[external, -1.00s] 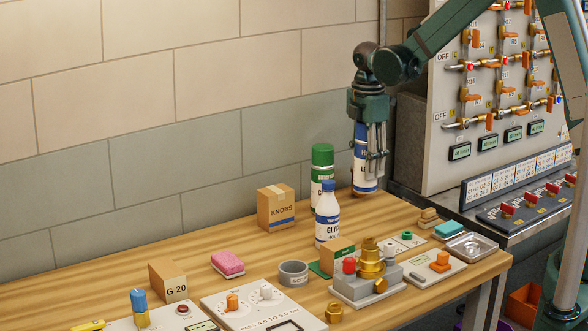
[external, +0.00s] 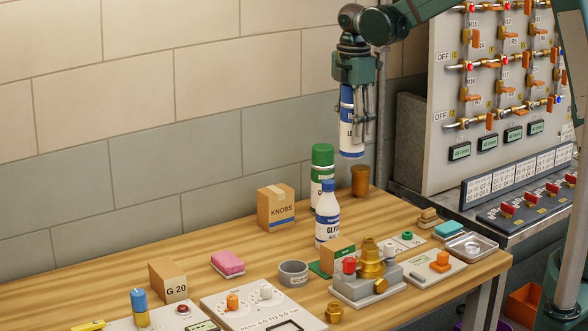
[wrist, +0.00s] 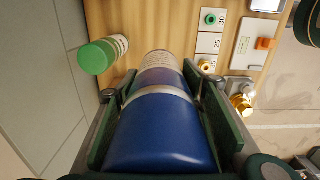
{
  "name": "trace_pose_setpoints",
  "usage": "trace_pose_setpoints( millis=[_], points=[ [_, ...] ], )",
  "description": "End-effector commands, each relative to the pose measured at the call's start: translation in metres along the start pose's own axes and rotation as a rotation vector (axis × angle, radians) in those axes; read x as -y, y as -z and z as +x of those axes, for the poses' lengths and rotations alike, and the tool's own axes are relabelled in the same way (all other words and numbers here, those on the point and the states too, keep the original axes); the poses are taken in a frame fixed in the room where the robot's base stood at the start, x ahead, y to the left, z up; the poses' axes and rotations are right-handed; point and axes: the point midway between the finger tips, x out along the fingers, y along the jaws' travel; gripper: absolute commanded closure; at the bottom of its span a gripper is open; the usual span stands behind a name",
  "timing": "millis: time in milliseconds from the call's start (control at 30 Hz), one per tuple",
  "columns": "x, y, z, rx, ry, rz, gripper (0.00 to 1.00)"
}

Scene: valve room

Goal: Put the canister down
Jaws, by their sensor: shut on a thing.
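The canister (external: 351,132) is blue and white with a label. It hangs upright in my gripper (external: 358,112), above the back right part of the wooden table. In the wrist view the canister (wrist: 160,125) fills the middle, with a dark green finger of my gripper on each side. My gripper is shut on it. The canister is clear of the tabletop. An orange-brown cylinder (external: 360,181) stands on the table below and slightly right of it.
A green-capped can (external: 322,172) and a white bottle (external: 328,215) stand left of the canister. A cardboard KNOBS box (external: 277,207) is further left. A brass valve block (external: 369,277) sits in front. The valve panel (external: 497,90) rises at the right. Table space (external: 215,235) is bare behind the pink sponge.

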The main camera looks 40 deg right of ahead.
Motion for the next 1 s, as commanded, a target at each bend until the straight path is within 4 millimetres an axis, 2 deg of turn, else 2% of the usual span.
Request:
trace_pose_setpoints(
  millis=[400,700,1000],
  points=[
    [-0.009,0.111,-0.001,0.000,0.000,-0.070,0.80],
    [-0.003,0.195,-0.001,0.000,0.000,-0.117,0.80],
    [0.005,0.249,0.001,0.000,0.000,-0.148,0.80]
  ],
)
